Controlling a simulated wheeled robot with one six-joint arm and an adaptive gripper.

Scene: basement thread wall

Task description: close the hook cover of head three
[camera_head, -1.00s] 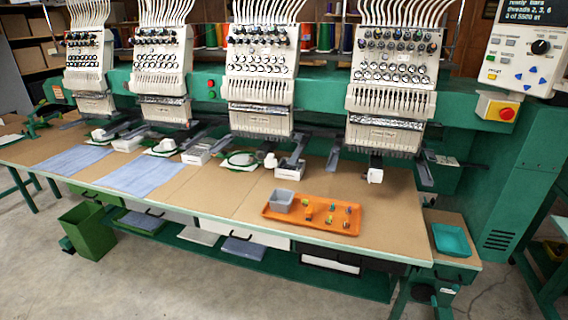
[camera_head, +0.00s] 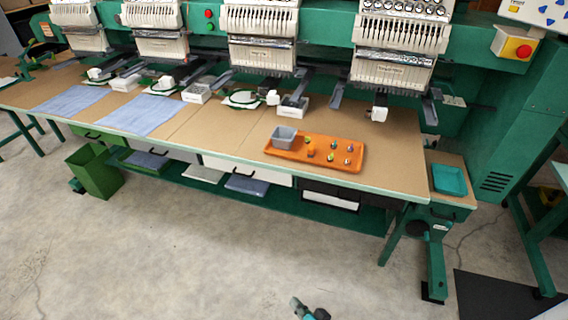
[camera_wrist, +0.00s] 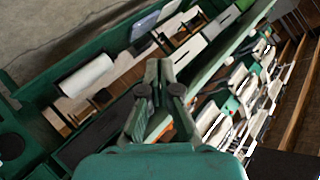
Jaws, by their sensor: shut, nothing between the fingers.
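In the head view, several embroidery heads stand in a row behind a long brown table. The third head from the left (camera_head: 260,40) has a small white block, likely its hook cover (camera_head: 272,97), low down at the table's rear edge. Whether it is open is too small to tell. A similar white block (camera_head: 378,113) sits under the rightmost head (camera_head: 398,45). My gripper (camera_wrist: 159,72) is shut and empty in the wrist view, pointing at a tilted view of the machine, well away from the heads. Its end seems to show at the head view's bottom edge.
An orange tray (camera_head: 345,163) with a grey bin (camera_head: 284,136) and small parts lies near the table's front edge (camera_head: 230,162). A green bin (camera_head: 95,172) stands on the floor at left. Concrete floor in front is clear; a dark mat (camera_head: 510,297) lies at right.

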